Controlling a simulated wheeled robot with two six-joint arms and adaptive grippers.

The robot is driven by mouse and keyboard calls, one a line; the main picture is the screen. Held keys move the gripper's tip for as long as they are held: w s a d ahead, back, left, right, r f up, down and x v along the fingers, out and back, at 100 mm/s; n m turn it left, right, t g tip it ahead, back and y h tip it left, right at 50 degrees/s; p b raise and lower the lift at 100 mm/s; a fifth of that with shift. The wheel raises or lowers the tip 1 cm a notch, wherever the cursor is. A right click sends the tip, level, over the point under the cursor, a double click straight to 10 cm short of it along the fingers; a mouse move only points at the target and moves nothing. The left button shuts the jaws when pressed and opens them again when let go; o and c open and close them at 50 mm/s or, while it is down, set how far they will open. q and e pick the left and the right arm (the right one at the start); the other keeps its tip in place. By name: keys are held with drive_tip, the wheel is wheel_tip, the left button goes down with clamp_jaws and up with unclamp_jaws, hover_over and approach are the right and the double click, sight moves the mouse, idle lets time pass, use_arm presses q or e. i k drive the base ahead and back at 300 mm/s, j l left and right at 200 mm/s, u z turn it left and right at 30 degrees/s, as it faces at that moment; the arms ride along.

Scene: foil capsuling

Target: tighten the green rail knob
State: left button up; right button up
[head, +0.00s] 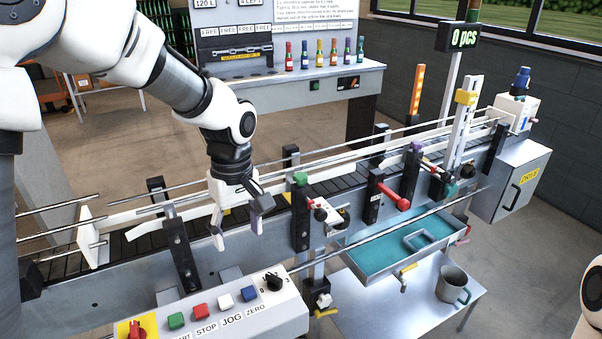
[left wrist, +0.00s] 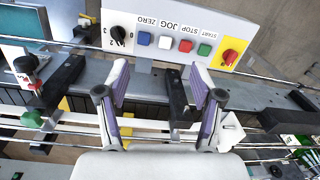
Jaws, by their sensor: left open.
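The green rail knob (head: 300,179) sits on top of a black rail post (head: 301,215) at the near side of the conveyor. In the left wrist view a green knob (left wrist: 32,119) shows at the left edge, well away from my fingers. My left gripper (head: 238,234) is open and empty, pointing down over the near conveyor rail, to the left of the knob. In the left wrist view its two purple-padded fingers (left wrist: 165,88) stand wide apart with a black rail post between them. The knob is apart from both fingers. My right gripper is out of view.
The control box (head: 215,318) with its buttons stands in front of the conveyor (head: 105,245). Right of the green knob are a red handle (head: 396,197) and a purple knob (head: 416,147). A teal tray (head: 375,262) and a mug (head: 452,284) are lower right.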

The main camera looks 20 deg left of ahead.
sight(300, 178)
drive_tip(key=i, duration=1)
